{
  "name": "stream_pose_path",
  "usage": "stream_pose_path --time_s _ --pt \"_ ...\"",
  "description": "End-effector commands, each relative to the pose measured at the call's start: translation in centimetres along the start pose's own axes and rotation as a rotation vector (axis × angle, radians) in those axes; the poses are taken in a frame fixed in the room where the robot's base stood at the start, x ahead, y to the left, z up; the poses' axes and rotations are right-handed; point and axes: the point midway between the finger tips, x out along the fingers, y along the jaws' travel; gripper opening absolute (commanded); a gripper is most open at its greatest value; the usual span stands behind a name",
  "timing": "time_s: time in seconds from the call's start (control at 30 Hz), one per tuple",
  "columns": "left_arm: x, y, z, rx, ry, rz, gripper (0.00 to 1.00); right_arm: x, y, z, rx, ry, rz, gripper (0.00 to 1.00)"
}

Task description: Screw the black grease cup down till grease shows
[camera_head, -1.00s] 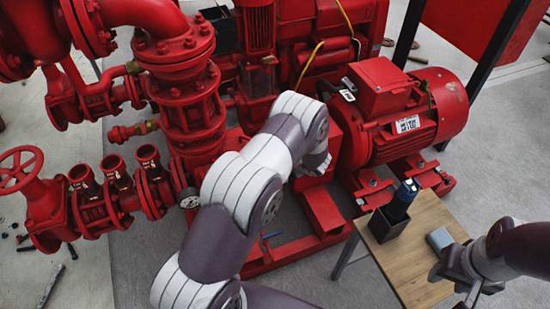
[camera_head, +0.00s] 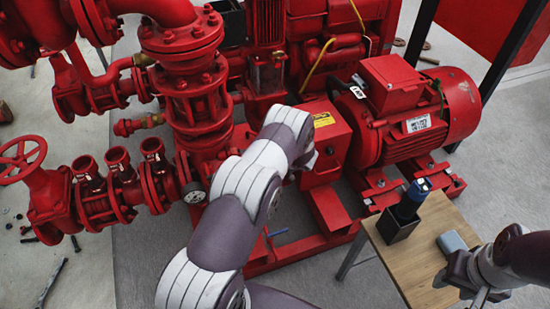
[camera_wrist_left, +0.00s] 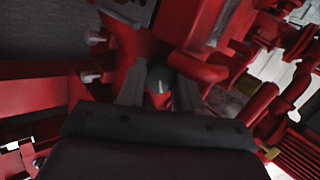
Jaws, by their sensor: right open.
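In the left wrist view, the two dark fingers of my left gripper (camera_wrist_left: 159,88) stand apart in front of red pump metal. A small dark rounded piece (camera_wrist_left: 161,76) with a pale spot shows between them. It may be the black grease cup, but the picture is too dark to be sure, and I cannot tell whether the fingers touch it. In the head view, my left arm reaches toward the pumpset's middle and hides its own fingers and the spot they face. My right gripper (camera_head: 474,291) is open and empty at the table's right edge.
A wooden table (camera_head: 428,248) holds a black open box (camera_head: 397,226) with a blue-and-black item (camera_head: 413,198) standing in it, and a grey-blue block (camera_head: 452,243). The red motor (camera_head: 415,115) and valve piping (camera_head: 110,190) flank my left arm. Grey floor is free in front.

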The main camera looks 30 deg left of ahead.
Motion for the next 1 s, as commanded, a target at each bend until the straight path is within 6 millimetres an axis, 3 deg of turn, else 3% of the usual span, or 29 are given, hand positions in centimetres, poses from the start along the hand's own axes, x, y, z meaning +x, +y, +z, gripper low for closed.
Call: stream_pose_path --time_s 0.47,1.0 --pt "0.1 0.2 0.0 0.102 0.000 -0.017 0.04 0.8 0.0 0.1 0.000 0.000 0.000 0.46" --pt "0.1 0.3 0.0 0.575 0.000 -0.099 0.04 3.0 0.0 0.4 0.000 0.000 0.000 0.46"
